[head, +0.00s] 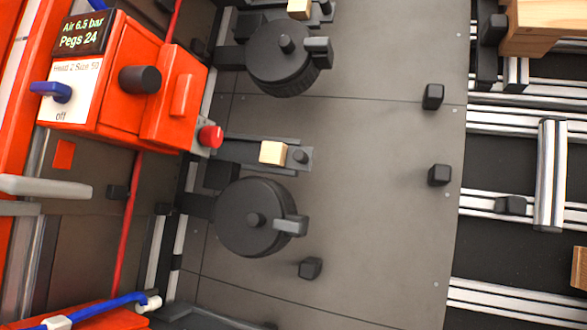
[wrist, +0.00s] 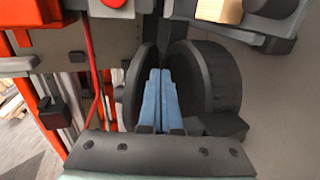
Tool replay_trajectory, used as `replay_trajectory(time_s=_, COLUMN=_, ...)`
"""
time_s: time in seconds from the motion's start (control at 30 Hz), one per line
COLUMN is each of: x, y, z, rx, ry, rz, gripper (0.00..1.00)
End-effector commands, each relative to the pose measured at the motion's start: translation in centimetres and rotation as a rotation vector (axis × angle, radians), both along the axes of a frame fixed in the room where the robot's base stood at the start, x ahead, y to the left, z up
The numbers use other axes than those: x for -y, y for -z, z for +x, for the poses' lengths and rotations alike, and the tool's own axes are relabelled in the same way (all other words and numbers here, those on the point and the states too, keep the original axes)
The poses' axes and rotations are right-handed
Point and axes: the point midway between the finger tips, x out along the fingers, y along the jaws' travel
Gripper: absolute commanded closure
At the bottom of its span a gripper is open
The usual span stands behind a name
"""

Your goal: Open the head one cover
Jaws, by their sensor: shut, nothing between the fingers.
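Two dark round covers with latch handles show in the head view, an upper one (head: 283,68) and a lower one (head: 245,228). Both look shut there, and no label marks which is head one. In the wrist view my gripper (wrist: 160,72) has its blue fingers together and empty. The fingers lie between a dark ribbed round body (wrist: 228,80) on the right and a thinner dark disc edge (wrist: 131,95) on the left. A dark handle-like tab (wrist: 222,124) sits at lower right. I cannot tell whether the fingers touch either part. My gripper is out of the head view.
An orange control box (head: 160,90) with a blue switch, dark knob and red button stands at upper left. Small wooden blocks (head: 273,152) sit on brackets beside the covers. Black pegs (head: 439,175) stand on the grey plate (head: 370,240). Rails and rollers (head: 551,175) lie at right.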

Motion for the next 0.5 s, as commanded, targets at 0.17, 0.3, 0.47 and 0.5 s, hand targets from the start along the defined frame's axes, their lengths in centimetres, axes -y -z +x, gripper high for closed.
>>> replay_trajectory(time_s=0.17, x=-0.6, y=-0.6, z=-0.5, rx=-0.001, ry=-0.001, rz=0.000, gripper=1.00)
replay_trajectory(time_s=0.3, x=-1.1, y=-0.9, z=-0.9, rx=-0.001, ry=-0.001, rz=0.001, gripper=1.00)
replay_trajectory(time_s=0.47, x=-1.6, y=-1.2, z=-1.4, rx=0.000, ry=-0.002, rz=0.000, gripper=1.00)
replay_trajectory(time_s=0.5, x=-1.7, y=-1.2, z=-1.5, rx=0.000, ry=-0.002, rz=0.000, gripper=1.00)
